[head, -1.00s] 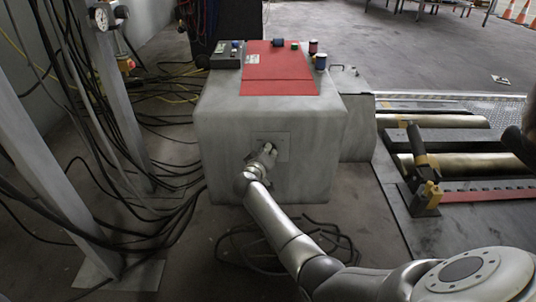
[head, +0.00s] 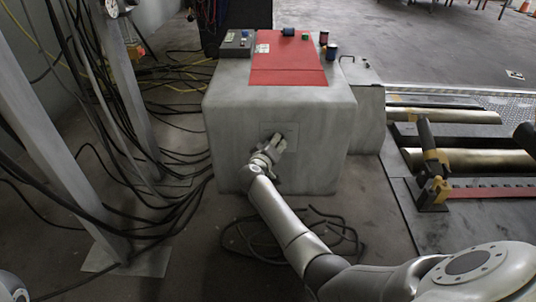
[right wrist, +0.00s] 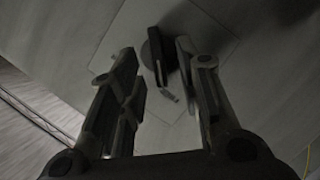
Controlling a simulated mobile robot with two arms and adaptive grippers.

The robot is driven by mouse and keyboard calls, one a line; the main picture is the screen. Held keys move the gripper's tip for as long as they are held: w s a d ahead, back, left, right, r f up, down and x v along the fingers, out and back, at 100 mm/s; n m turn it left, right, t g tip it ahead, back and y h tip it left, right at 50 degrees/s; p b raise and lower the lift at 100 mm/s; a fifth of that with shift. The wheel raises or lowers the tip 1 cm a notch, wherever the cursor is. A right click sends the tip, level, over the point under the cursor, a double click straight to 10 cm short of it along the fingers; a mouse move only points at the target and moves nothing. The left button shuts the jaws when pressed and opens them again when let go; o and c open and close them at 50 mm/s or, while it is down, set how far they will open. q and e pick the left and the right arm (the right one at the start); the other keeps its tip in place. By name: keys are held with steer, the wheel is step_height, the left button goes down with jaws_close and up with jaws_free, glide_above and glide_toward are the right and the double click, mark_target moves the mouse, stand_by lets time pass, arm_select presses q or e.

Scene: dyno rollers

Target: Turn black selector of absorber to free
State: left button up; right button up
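The absorber (head: 235,120) is a large grey box in the middle of the head view. A square plate (head: 291,129) is on its front face. In the right wrist view, the black selector (right wrist: 155,55) sits on the plate (right wrist: 205,38), with its handle between my right gripper's fingers. My right gripper (head: 277,143) is at the plate and hides most of the selector in the head view. The right wrist view shows its fingers (right wrist: 158,75) apart, on either side of the selector, with gaps visible. A small light mark (right wrist: 168,95) is by the handle's end. My left gripper is not visible.
A red mat (head: 290,62), a control box (head: 237,42) and several small spools (head: 324,38) are on top of the box. Black cables (head: 165,205) and grey posts (head: 110,90) stand at left. Rollers (head: 470,160) with a black-and-yellow device (head: 432,175) are at right.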

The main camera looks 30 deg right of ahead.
steer(key=v, duration=1)
steer(key=shift+s+a+r, duration=0.1)
